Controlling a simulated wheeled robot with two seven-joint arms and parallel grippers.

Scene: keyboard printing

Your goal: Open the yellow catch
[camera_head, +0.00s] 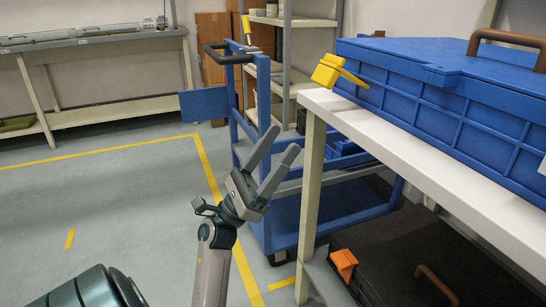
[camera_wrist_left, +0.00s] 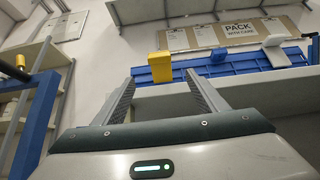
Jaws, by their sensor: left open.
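The yellow catch (camera_head: 326,72) sits at the near left corner of the blue case (camera_head: 440,110), which lies on the white table. It sticks out from the case side, and in the left wrist view the yellow catch (camera_wrist_left: 160,68) shows straight ahead between my fingers. My left gripper (camera_head: 281,146) is open and empty, below and to the left of the catch and apart from it. In the left wrist view its two fingers (camera_wrist_left: 160,82) point toward the case front. My right gripper is not in view.
The white table edge (camera_head: 420,165) is right of my left gripper. A blue cart (camera_head: 257,130) stands behind it. A dark case with an orange catch (camera_head: 344,262) is on the lower shelf. A pale catch (camera_wrist_left: 272,42) is further right on the blue case. Open floor is at left.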

